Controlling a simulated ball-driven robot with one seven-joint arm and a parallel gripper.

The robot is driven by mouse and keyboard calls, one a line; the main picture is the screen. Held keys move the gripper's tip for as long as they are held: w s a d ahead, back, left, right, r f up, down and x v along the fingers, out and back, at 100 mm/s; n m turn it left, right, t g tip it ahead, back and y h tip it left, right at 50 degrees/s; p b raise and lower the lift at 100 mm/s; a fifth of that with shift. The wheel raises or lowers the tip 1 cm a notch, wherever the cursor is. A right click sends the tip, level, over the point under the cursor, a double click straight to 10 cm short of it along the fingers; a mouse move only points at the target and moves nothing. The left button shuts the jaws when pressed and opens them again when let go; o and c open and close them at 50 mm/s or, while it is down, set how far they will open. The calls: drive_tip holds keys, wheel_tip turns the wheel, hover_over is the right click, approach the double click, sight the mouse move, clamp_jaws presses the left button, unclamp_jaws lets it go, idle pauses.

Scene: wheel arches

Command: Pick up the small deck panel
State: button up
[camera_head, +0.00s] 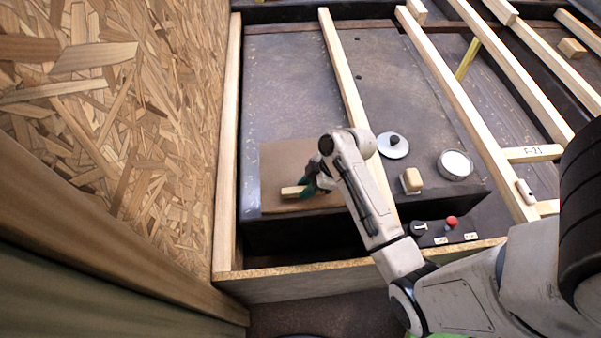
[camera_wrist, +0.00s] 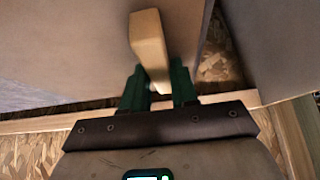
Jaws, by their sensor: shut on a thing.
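The small deck panel (camera_head: 285,158) is a brown, roughly square board at the front left of the dark deck in the head view. A pale wooden handle (camera_head: 291,192) stands on it near its front edge. My gripper (camera_head: 306,188) reaches it from the right, its green fingers shut on this handle. In the wrist view the handle (camera_wrist: 149,42) runs between the fingers of my gripper (camera_wrist: 158,88), with a plain brownish surface behind it. My arm hides the panel's right side. I cannot tell whether the panel is raised off the deck.
Pale wooden beams (camera_head: 345,75) cross the deck on the right. A round metal disc with a dark knob (camera_head: 393,145), a white-topped round tin (camera_head: 455,164) and a wooden block (camera_head: 411,180) lie right of my arm. A red button (camera_head: 451,222) is in front. A chipboard wall (camera_head: 120,110) stands close left.

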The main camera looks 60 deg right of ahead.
clamp_jaws()
drive_tip(key=shift+r, duration=0.1)
idle(0.3)
